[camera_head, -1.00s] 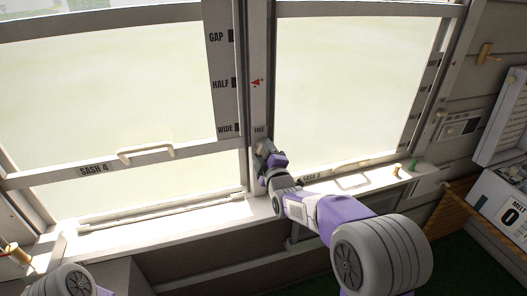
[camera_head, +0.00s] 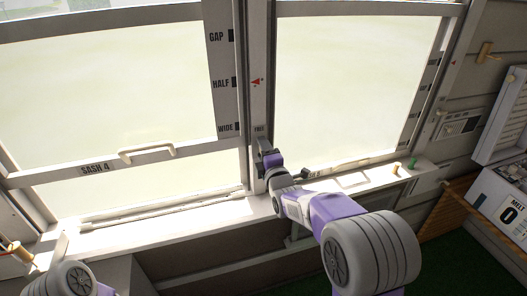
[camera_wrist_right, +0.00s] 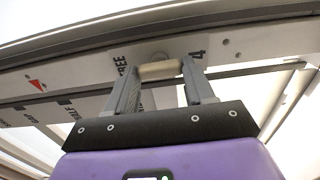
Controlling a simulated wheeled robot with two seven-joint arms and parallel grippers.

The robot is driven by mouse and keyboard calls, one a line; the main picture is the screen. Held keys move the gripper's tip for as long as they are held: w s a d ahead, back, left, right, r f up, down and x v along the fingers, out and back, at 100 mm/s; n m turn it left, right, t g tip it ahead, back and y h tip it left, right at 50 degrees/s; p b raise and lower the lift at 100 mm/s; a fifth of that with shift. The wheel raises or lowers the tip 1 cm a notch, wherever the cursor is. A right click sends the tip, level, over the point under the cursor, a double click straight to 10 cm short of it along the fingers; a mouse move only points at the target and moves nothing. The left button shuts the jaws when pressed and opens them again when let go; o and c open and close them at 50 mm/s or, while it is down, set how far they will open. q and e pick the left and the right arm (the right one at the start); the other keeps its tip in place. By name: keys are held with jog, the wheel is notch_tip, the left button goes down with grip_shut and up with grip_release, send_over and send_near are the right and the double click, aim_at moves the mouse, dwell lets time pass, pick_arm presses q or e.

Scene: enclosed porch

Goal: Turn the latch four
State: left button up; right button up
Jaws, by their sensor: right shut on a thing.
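Latch four is a cream-coloured handle (camera_wrist_right: 158,69) on the pale window post (camera_wrist_right: 100,95), between the printed words FREE and 4 in the right wrist view. It lies crosswise between the two grey fingers of my right gripper (camera_wrist_right: 160,74), which is shut on it. In the head view my right gripper (camera_head: 262,147) is at the post (camera_head: 259,60), just below the FREE label, and it hides the latch there. A red arrow (camera_head: 257,82) is on the post above. My left gripper is out of view; only part of my left arm shows at the lower left.
Sash 4 (camera_head: 195,149) with its cream handle (camera_head: 146,153) is left of the post, its lower rail above the sill. GAP, HALF and WIDE marks run down the strip beside it. The white sill (camera_head: 160,217) runs below. A calendar box (camera_head: 497,203) is at right.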

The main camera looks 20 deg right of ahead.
jog(key=o, duration=1)
jog(key=shift+o, duration=0.2)
jog(key=s+p, duration=0.1)
jog(key=s, duration=0.6)
jog(key=shift+s+d, duration=0.15)
jog(key=shift+s, duration=0.15)
